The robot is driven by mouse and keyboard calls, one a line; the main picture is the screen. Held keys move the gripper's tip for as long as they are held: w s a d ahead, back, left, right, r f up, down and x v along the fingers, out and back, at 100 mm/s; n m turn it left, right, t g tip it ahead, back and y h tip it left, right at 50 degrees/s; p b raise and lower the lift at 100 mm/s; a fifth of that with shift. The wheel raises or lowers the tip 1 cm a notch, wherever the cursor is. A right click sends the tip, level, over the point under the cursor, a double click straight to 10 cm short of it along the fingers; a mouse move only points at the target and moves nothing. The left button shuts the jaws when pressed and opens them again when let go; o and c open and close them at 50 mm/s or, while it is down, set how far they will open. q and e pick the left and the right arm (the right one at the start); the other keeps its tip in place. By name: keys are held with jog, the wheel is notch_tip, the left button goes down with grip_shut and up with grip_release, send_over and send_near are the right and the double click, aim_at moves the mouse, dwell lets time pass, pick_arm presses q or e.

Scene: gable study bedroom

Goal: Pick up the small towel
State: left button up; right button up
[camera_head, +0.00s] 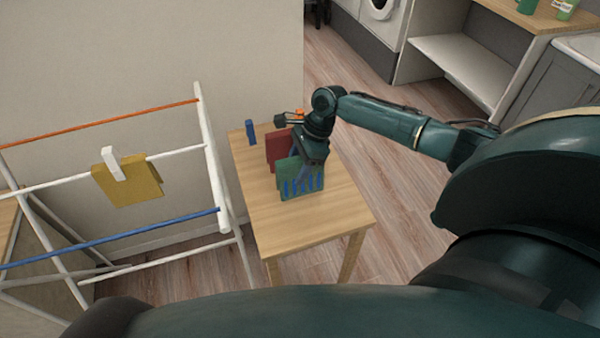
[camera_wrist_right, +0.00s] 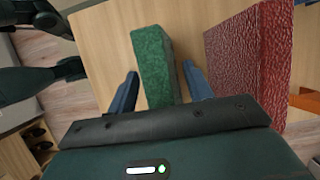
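In the right wrist view, the green piece (camera_wrist_right: 156,62) lies between the two blue fingers of the right gripper (camera_wrist_right: 160,88), with a narrow gap visible on each side. A yellow cloth (camera_head: 132,184) hangs folded over a bar of the drying rack under a white clip (camera_head: 113,164). My left gripper is not in view.
A dark red slab (camera_head: 276,150) stands close beside the green one; it also shows in the wrist view (camera_wrist_right: 262,60). A blue peg (camera_head: 251,132) and an orange item (camera_head: 299,113) are on the table (camera_head: 330,215). The drying rack (camera_head: 212,165) stands left.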

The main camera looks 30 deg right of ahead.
jog(key=c, duration=0.9)
